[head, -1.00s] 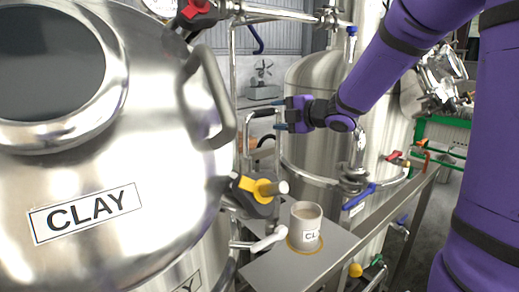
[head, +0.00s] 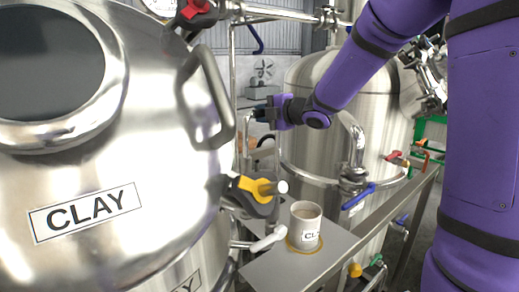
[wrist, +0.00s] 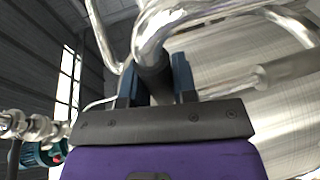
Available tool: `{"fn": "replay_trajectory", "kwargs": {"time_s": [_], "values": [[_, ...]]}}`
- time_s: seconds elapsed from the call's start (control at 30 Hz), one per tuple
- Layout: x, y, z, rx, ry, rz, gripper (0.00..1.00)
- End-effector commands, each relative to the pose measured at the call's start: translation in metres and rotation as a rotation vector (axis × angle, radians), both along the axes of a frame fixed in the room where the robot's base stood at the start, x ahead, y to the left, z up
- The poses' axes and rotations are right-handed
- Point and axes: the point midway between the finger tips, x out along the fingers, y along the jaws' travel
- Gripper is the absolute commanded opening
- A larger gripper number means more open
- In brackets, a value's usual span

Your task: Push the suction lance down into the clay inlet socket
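My gripper (head: 264,113) is in the middle of the head view, beside the upper bend of a thin steel pipe that I take to be the suction lance (head: 249,128). In the wrist view my gripper (wrist: 154,82) has its two blue fingers on either side of the lance's dark sleeve (wrist: 152,78), with no clear gap. The bright bent pipe of the lance (wrist: 150,38) rises above it. The lance's lower end is hidden behind the yellow-handled valve. I cannot make out the clay inlet socket. The large steel CLAY tank (head: 150,120) fills the left.
A yellow-handled valve (head: 258,187) juts from the CLAY tank below my gripper. A CLAY-labelled cup (head: 305,222) stands on a steel shelf (head: 290,268). Another steel tank (head: 310,78) with pipework and a blue-handled valve (head: 358,196) stands behind on the right.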

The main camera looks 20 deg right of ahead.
Motion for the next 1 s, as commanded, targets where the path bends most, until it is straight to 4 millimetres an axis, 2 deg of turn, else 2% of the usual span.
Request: {"fn": "replay_trajectory", "kwargs": {"time_s": [0.37, 0.47, 0.57, 0.8, 1.0], "values": [[0.000, 0.000, 0.001, 0.000, -0.001, 0.000, 0.00], [0.000, 0.000, 0.007, -0.001, -0.003, 0.001, 0.00], [0.000, 0.000, 0.020, -0.001, -0.005, 0.001, 0.00], [0.000, 0.000, 0.065, -0.002, -0.006, 0.002, 0.00], [0.000, 0.000, 0.092, -0.002, -0.003, 0.000, 0.00]]}}
